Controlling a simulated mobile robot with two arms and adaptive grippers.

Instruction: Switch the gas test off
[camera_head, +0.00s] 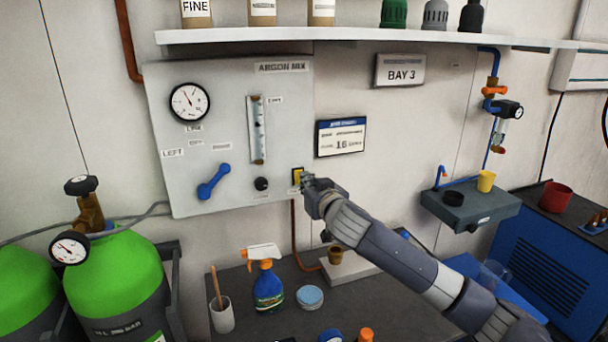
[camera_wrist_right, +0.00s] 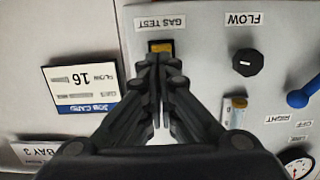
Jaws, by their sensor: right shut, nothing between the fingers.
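The gas test switch (camera_head: 297,176) is a small yellow rocker in a dark frame at the lower right of the grey argon mix panel (camera_head: 225,110). In the right wrist view the yellow switch (camera_wrist_right: 160,46) sits beside the upside-down GAS TEST label (camera_wrist_right: 160,23). My right gripper (camera_head: 307,180) is shut and empty, its fingertips at the switch. In the wrist view my right gripper (camera_wrist_right: 158,60) covers the switch's near edge; I cannot tell whether it touches. The rocker's position is unclear. My left gripper is not in view.
The panel also holds a black flow knob (camera_head: 261,184), a blue lever (camera_head: 213,181), a flow tube (camera_head: 257,130) and a gauge (camera_head: 190,102). Below, a spray bottle (camera_head: 266,285) and a blue-lidded tin (camera_head: 310,297) stand on the bench. Green cylinders (camera_head: 115,275) stand left.

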